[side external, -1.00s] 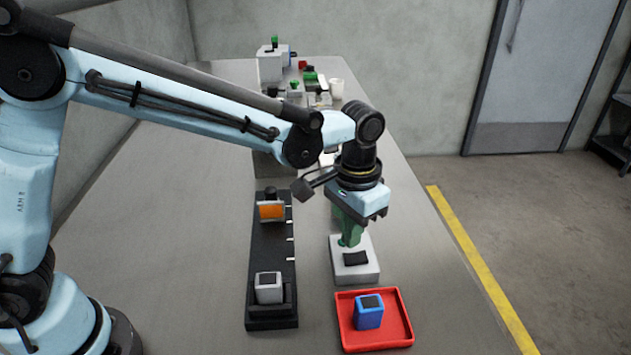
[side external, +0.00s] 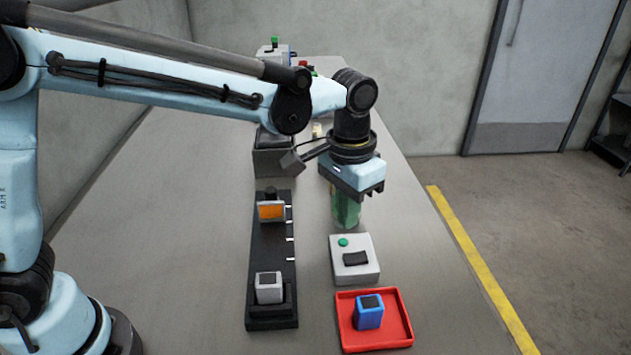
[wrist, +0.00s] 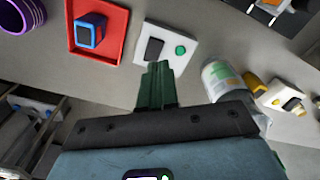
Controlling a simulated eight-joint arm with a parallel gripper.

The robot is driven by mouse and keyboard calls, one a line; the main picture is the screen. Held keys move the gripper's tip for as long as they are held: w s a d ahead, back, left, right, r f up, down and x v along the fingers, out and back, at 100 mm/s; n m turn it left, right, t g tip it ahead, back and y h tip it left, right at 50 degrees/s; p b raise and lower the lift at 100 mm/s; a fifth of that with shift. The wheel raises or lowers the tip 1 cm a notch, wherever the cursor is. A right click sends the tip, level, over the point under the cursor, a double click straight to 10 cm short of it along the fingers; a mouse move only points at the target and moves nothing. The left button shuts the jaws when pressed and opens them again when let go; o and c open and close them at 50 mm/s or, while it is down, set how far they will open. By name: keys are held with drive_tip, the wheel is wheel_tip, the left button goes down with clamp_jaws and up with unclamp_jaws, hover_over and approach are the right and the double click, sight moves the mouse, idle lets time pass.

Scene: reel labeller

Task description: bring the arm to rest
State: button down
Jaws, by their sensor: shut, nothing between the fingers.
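My gripper (side external: 346,216) has green fingers that are shut with nothing between them. It points down above the grey table, just behind the white button box (side external: 343,263). In the wrist view my fingertips (wrist: 158,66) show shut in front of that box (wrist: 176,30), which carries a green button and a black pad. The fingers look clear of the button. A clear jar with a pale label (wrist: 222,80) stands close beside the fingers in the wrist view. In the side view it is hard to separate from the fingers.
A red tray (side external: 404,344) holds a blue block (side external: 369,312). A black rail (side external: 262,243) carries a white block (side external: 269,288) and an orange-faced part (side external: 271,211). A purple ring-like container (wrist: 24,14) shows in the wrist view. Bare table lies left of the rail.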

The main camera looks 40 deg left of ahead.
drive_tip(key=s+a+r+n+t, duration=0.1)
drive_tip(key=s+a+t, duration=0.2)
drive_tip(key=s+a, duration=0.2)
drive_tip(key=s+a+r+n+t, duration=0.1)
drive_tip(key=s+a+t, duration=0.3)
drive_tip(key=a, duration=0.8)
drive_tip(key=shift+s+a+n, duration=0.2)
drive_tip(key=shift+s+n, duration=0.2)
drive_tip(key=shift+s, duration=0.65)
